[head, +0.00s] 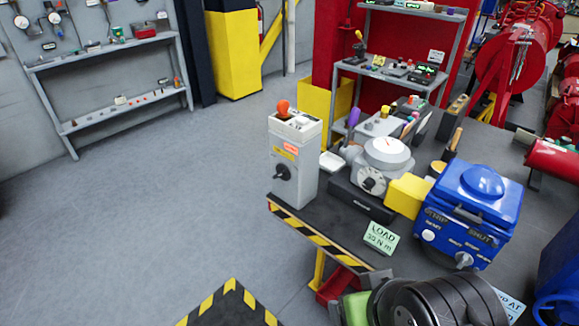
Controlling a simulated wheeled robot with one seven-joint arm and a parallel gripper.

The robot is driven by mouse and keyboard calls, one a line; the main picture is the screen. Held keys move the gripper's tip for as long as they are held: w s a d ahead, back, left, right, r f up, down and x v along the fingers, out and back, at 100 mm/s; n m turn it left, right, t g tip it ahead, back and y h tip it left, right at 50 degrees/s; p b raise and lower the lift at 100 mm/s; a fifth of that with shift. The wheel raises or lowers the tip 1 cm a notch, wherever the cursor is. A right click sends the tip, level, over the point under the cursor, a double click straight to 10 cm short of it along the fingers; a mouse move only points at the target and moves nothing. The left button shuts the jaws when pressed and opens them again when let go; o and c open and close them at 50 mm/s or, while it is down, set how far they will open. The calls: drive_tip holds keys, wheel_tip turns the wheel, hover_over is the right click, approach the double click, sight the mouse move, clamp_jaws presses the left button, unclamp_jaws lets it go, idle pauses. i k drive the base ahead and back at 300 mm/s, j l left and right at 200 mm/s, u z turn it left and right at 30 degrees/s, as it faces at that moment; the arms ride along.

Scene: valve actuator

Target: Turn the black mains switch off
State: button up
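A black rotary switch (283,172) sits on the front face of an upright grey control box (307,180) at the left end of the bench. I take it for the mains switch; its marks are too small to read, and I cannot tell its set position. An orange label and a yellow label are above it. An orange-red knob (283,106) stands on top of the box. My gripper's fingers are not visible. A dark rounded body (440,303) fills the bottom right and may be part of my arm.
Right of the box stand a round gauge unit (387,153), a yellow block (408,195) and a blue actuator housing (470,208). A "LOAD" card (381,238) stands at the bench's striped front edge (318,239). The floor (150,220) left of the bench is clear.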

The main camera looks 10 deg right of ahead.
sight(283, 172)
drive_tip(key=i+u, duration=0.1)
drive_tip(key=u, duration=0.3)
drive_tip(key=i+j+u, duration=0.1)
drive_tip(key=u, duration=0.35)
drive_tip(key=i+u, duration=0.1)
drive_tip(key=u, duration=0.3)
drive_tip(key=i+u, duration=0.1)
drive_tip(key=u, duration=0.3)
